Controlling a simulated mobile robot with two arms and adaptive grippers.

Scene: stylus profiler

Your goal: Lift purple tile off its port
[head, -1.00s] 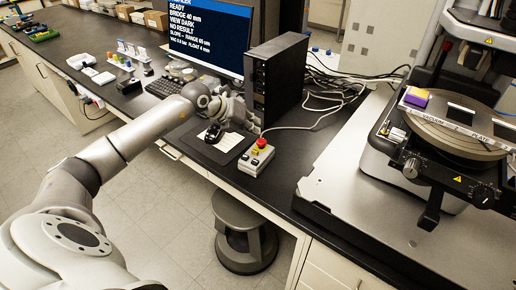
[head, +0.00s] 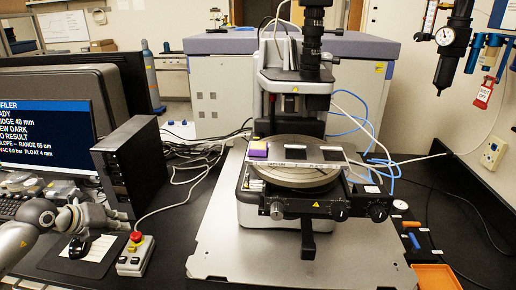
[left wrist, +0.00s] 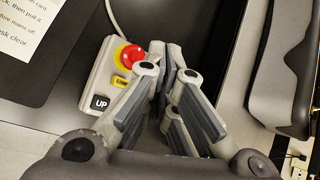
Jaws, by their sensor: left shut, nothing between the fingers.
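My left gripper (head: 114,221) is low at the left, beside the computer tower and well away from the tile. In the left wrist view its fingers (left wrist: 167,76) are shut and empty, close to the control box (left wrist: 112,70) with its red button; contact cannot be told. My right gripper is not in view.
The control box also shows in the head view (head: 135,256), right of a paper sheet on a dark mat. An orange tray (head: 437,277) lies at front right. The metal base plate's front is clear.

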